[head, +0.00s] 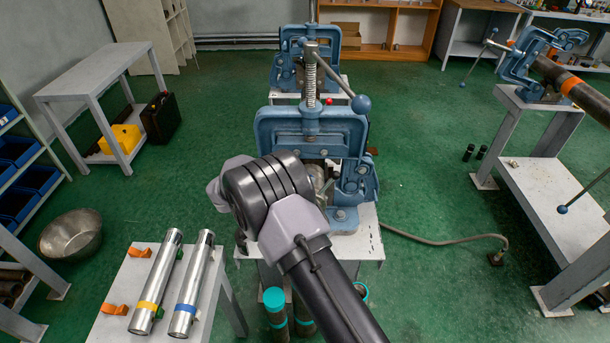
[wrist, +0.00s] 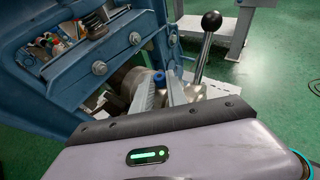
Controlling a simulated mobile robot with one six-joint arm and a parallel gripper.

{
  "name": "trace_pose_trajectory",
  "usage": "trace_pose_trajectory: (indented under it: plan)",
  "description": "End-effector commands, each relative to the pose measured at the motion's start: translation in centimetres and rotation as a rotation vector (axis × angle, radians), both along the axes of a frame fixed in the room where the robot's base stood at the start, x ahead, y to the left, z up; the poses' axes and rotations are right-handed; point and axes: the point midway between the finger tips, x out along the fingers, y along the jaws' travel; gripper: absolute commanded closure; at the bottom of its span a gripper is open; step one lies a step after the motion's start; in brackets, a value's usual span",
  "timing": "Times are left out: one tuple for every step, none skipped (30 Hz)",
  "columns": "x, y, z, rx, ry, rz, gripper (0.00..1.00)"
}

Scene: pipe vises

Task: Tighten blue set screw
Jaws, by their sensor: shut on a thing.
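A blue pipe vise (head: 310,135) stands on a grey stand in the middle of the head view, with a tall screw and a ball-ended handle on top. In the wrist view the blue vise frame (wrist: 50,90) fills the left side. My gripper (wrist: 160,88) is at the vise's lower jaw area, with its two fingers closed around the small blue set screw (wrist: 159,77). Only the screw's top shows between the fingers. A metal cylinder (wrist: 128,80) is just left of the fingers. In the head view my arm hides most of my gripper and the set screw.
A black-knobbed lever (wrist: 203,48) rises close to the right of my fingers. Two silver cylinders, one yellow-banded (head: 158,280) and one blue-banded (head: 192,285), lie on a bench at left. Another vise (head: 290,70) stands behind. Green floor (head: 430,180) is open at right.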

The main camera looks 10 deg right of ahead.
Motion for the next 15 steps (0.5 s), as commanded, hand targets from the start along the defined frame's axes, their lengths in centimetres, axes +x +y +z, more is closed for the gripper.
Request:
trace_pose_trajectory:
  plan:
    - [0.2,0.1,0.02,0.001,-0.003,-0.039,1.0]
    - [0.25,0.12,-0.03,0.001,-0.003,-0.067,1.0]
    - [0.33,0.15,-0.13,0.001,-0.004,-0.104,1.0]
    - [0.39,0.17,-0.22,0.002,-0.004,-0.13,1.0]
    - [0.46,0.2,-0.28,0.002,-0.004,-0.155,1.0]
    - [0.52,0.22,-0.38,0.002,-0.003,-0.184,1.0]
    - [0.57,0.23,-0.38,0.002,-0.004,-0.203,1.0]
    - [0.61,0.22,-0.43,0.001,-0.003,-0.22,1.0]
    - [0.64,0.24,-0.42,0.001,-0.003,-0.242,1.0]
    - [0.68,0.24,-0.44,0.001,-0.003,-0.256,1.0]
    - [0.7,0.24,-0.44,0.001,-0.003,-0.27,1.0]
    - [0.75,0.25,-0.4,0.001,-0.003,-0.286,1.0]
    - [0.77,0.25,-0.41,0.001,-0.003,-0.297,1.0]
    - [0.83,0.26,-0.39,0.0,-0.004,-0.307,1.0]
    - [0.85,0.27,-0.35,0.001,-0.004,-0.32,1.0]
